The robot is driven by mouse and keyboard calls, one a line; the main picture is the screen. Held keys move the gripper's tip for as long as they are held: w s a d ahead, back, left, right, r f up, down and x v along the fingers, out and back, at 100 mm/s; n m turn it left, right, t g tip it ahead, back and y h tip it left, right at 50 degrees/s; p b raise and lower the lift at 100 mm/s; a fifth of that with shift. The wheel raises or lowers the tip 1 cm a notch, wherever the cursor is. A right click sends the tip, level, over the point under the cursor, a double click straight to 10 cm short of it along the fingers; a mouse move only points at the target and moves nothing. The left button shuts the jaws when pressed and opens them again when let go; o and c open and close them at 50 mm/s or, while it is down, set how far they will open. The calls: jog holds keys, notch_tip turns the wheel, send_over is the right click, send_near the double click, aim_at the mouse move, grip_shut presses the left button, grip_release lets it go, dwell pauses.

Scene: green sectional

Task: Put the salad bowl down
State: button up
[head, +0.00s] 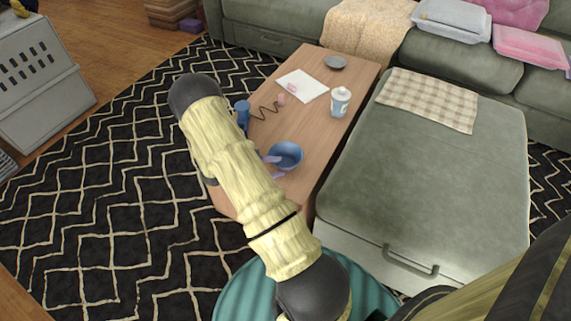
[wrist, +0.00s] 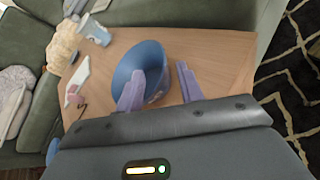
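The blue salad bowl (head: 287,153) is at the near part of the wooden coffee table (head: 318,128), and looks to be resting on it. In the wrist view the bowl (wrist: 146,61) shows its hollow inside. My gripper (wrist: 160,72) has its two purple fingers spread apart, one over the bowl's inside and one by its outer right side, with the bowl's near wall between them. In the head view my gripper (head: 271,166) is partly hidden behind my arm. Whether a finger touches the bowl is unclear.
A white and blue lidded cup (head: 340,102), a white sheet (head: 302,86) with small pink items, a grey dish (head: 335,62) and a blue object (head: 242,112) with a dark coiled line are on the table. A green sofa section (head: 430,180) stands close at right.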

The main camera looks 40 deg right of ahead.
jog(key=p+v, duration=0.1)
jog(key=v, duration=0.5)
jog(key=shift+a, duration=0.2)
jog(key=s+a+r+m+t+y, duration=0.3)
jog(key=s+a+r+m+y, duration=0.2)
jog(key=a+r, duration=0.3)
jog(key=s+a+r+m+t+y, duration=0.2)
jog(key=s+a+r+m+y, duration=0.3)
jog(key=r, duration=0.6)
jog(key=s+a+y, duration=0.1)
jog(key=a+y, duration=0.1)
jog(key=y, duration=0.1)
jog(key=shift+s+a+r+t, duration=0.2)
jog(key=shift+a+t, duration=0.15)
jog(key=shift+t, duration=0.05)
jog(key=shift+a, duration=0.1)
